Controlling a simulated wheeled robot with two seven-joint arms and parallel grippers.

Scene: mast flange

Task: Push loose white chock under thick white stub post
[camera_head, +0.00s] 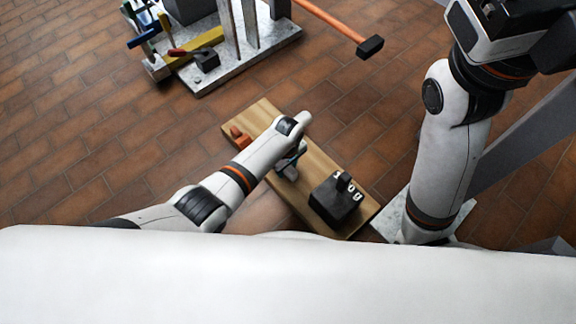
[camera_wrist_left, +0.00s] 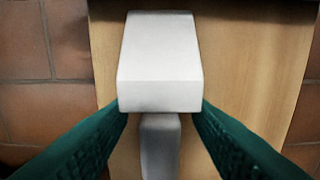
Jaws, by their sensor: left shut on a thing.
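My left gripper (camera_head: 292,164) is low over a wooden board on the floor. In the left wrist view its two green fingers (camera_wrist_left: 161,110) close in on the near corners of a white block (camera_wrist_left: 160,55), which looks like the chock. The block lies over the board, with its flat front face toward me. A narrower grey-white piece (camera_wrist_left: 160,145) shows between the fingers, just in front of the block; I cannot tell what it is. In the head view my forearm and hand hide most of this spot. I cannot make out the stub post for certain. My right gripper is not in view.
The wooden board (camera_head: 262,115) also bears a dark block with white marks (camera_head: 336,200) and a small orange object (camera_head: 239,137). A grey base with uprights and tools (camera_head: 255,55) stands at the back. An orange-handled hammer (camera_head: 369,46) reaches out there. Brick floor lies open at left.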

